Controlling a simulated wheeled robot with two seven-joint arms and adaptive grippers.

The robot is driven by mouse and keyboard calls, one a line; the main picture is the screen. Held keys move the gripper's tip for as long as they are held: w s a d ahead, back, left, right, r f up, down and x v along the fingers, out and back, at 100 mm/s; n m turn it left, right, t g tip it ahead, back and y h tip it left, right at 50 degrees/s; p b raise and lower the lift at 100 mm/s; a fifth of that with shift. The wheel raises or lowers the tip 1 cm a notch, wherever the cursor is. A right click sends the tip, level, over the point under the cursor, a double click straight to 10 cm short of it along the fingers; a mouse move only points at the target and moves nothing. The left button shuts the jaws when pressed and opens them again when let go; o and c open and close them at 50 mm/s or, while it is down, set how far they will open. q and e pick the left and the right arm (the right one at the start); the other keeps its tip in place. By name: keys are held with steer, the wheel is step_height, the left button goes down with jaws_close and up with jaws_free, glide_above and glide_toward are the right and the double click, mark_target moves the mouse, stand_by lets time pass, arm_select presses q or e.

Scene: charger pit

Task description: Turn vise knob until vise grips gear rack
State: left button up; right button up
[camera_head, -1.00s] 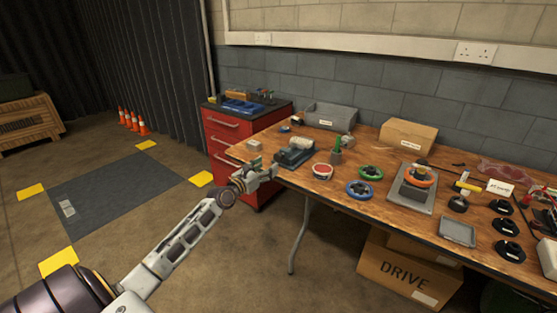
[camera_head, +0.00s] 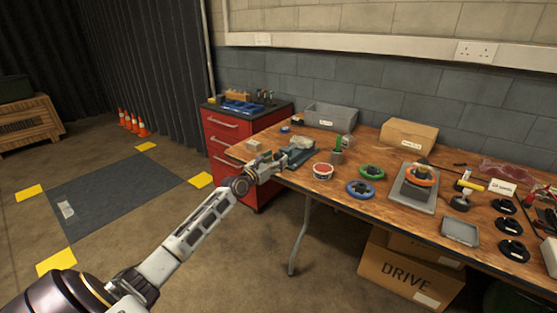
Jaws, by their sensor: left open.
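The vise (camera_head: 299,158) is a small grey-blue tool on the left part of the wooden workbench, near its front edge. A pale piece (camera_head: 301,143) shows at the top of the vise; I cannot tell whether it is the gear rack. My left gripper (camera_head: 279,163) is open at the front left side of the vise and overlaps it in the picture. The vise knob is not clearly visible, and the gripper may hide it. I cannot tell whether the fingers touch the vise. My right gripper is out of view.
A small grey block (camera_head: 253,146) lies left of the vise. A grey bin (camera_head: 330,117) is behind. A red drawer cabinet (camera_head: 222,137) stands beside the bench.

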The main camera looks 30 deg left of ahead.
arm_select(q)
steer(key=shift+w+b, duration=0.3)
steer(key=shift+w, duration=0.75)
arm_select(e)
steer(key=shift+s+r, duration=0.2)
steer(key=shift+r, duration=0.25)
arm_select(q)
steer(key=shift+w, duration=0.1)
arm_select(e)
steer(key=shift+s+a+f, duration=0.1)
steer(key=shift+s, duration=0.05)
arm_select(q)
steer(key=c, duration=1)
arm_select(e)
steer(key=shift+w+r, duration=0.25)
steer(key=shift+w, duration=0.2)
arm_select(q)
steer(key=shift+m, duration=0.7)
steer(key=shift+c, duration=0.2)
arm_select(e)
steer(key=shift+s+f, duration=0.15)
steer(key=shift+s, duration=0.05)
